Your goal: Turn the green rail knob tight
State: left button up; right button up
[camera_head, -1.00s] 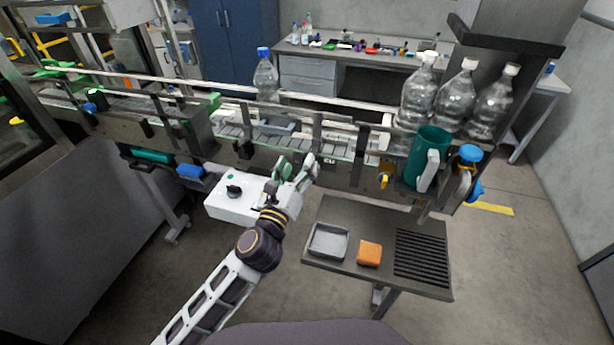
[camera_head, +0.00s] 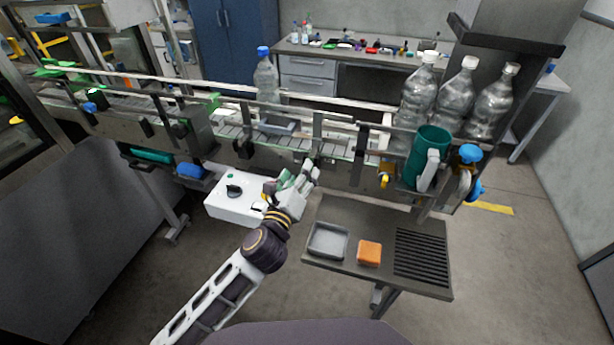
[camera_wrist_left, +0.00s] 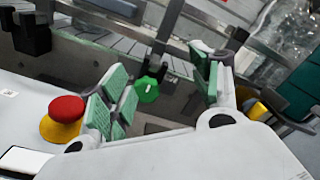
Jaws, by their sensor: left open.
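The green rail knob (camera_wrist_left: 148,88) shows in the left wrist view, on the dark side of the conveyor below the rail. My left gripper (camera_wrist_left: 163,88) is open, with one green-padded finger on each side of the knob in that picture. I see nothing held between the fingers, and I cannot tell how far the knob lies beyond the tips. In the head view my left gripper (camera_head: 298,178) is at the front of the conveyor, and I cannot make out the knob there. My right gripper is not in view.
A white control box (camera_head: 232,207) sits left of the gripper; its red button (camera_wrist_left: 66,109) is close to the left finger. A bottle (camera_head: 266,78) stands on the conveyor (camera_head: 232,131). A side table with a grey tray (camera_head: 328,240) and orange block (camera_head: 369,253) is below right.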

pick_arm(q)
notch_tip(320, 180, down, 7)
jog(key=b, duration=0.1)
jog(key=p+x, duration=0.1)
jog(key=x, duration=0.6)
jog(key=shift+w+d, duration=0.15)
jog(key=shift+w, duration=0.05)
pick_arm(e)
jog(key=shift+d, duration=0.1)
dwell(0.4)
pick_arm(q)
jog(key=shift+f, duration=0.1)
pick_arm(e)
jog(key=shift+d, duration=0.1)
pick_arm(q)
jog(key=shift+c, duration=0.6)
jog(key=c, duration=0.9)
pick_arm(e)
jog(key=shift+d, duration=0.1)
